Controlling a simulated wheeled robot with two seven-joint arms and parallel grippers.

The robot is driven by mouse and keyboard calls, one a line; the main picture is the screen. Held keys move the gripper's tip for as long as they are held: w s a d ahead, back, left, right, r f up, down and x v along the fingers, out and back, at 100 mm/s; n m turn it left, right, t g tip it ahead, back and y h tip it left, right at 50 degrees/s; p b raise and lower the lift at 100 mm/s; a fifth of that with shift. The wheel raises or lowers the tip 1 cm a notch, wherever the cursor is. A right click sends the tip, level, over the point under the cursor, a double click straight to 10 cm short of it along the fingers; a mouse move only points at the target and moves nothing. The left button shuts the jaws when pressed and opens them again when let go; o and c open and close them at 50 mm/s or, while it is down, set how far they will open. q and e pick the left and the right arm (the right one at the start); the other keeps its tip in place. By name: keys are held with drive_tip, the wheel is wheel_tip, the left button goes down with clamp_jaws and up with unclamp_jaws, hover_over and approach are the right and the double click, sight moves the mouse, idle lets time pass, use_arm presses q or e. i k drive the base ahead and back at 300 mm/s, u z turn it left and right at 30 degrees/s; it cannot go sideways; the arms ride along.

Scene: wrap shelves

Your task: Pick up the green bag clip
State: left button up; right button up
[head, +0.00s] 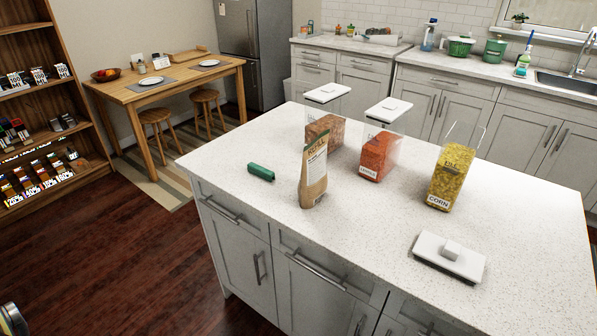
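The green bag clip (261,172) lies on the white speckled island counter (370,240), near its left end. It is a short dark green bar and nothing covers it. A brown paper bag (314,172) with printed lettering stands upright to its right, apart from it. Neither of my grippers shows in the head view. Only a small dark and metallic piece, possibly part of my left arm, shows at the bottom left corner.
Clear containers stand right of the bag: one with brown contents (325,131), one with red-orange contents (377,156), and an open corn container (450,178). A white lid (449,257) lies at the front right. Counter left and in front of the clip is clear.

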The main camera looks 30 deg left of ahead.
sight(259, 170)
drive_tip(key=z, duration=3.45)
drive_tip(key=k, duration=2.5)
drive_tip(key=u, duration=0.5)
